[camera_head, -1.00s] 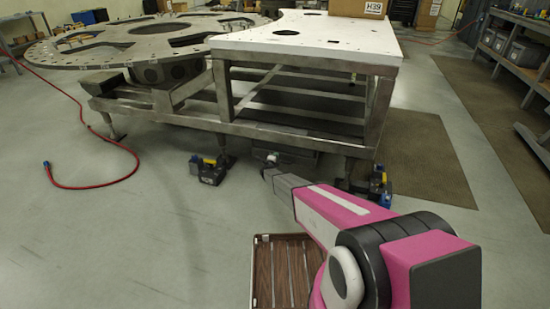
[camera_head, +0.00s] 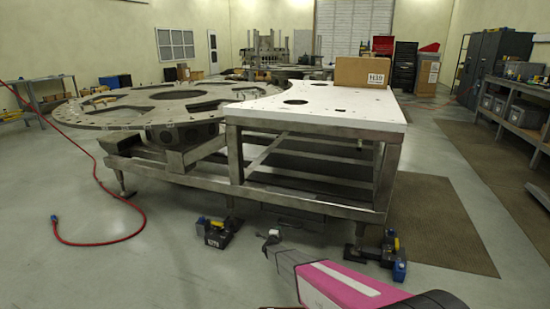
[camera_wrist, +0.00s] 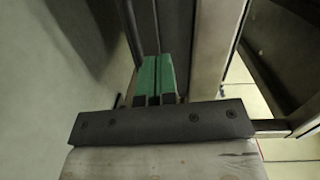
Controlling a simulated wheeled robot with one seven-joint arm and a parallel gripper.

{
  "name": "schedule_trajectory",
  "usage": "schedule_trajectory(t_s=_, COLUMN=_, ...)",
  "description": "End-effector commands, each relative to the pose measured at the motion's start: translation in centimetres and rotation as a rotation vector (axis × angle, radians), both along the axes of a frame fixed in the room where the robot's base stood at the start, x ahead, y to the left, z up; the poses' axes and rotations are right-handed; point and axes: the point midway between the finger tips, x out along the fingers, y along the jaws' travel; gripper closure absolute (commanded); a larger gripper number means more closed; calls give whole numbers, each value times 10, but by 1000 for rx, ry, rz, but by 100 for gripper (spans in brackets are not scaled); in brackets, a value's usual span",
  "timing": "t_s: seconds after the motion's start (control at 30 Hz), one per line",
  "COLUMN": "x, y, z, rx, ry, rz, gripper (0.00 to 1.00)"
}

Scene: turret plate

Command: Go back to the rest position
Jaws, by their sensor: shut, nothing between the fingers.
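My gripper (camera_head: 268,240) is in front of the metal stand, low in the head view, at the end of my pink arm. In the wrist view its two green-padded fingers (camera_wrist: 154,78) lie side by side with only a thin line between them. They are shut and hold nothing. The turret plate, a large flat ring (camera_head: 105,110) with cutouts, lies on the stand at the left. A white plate (camera_head: 330,111) tops the metal frame at the right.
Black-and-yellow units stand on the floor by the frame's feet, one left of my gripper (camera_head: 217,233) and one right (camera_head: 391,252). A red hose (camera_head: 98,243) curls on the left floor. A cardboard box (camera_head: 362,73) sits on the white plate. Shelving (camera_head: 515,125) lines the right.

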Motion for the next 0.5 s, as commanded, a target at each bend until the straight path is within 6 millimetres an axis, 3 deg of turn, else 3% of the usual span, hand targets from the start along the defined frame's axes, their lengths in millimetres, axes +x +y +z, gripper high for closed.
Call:
schedule_trajectory(t_s=0.03, x=-11, y=-5, z=20, rx=-25, ry=34, rz=39, gripper=100)
schedule_trajectory(t_s=0.27, x=-53, y=-15, z=89, rx=-222, ry=270, rz=308, gripper=100)
schedule_trajectory(t_s=0.5, x=-138, y=-39, z=153, rx=-489, ry=553, rz=619, gripper=100)
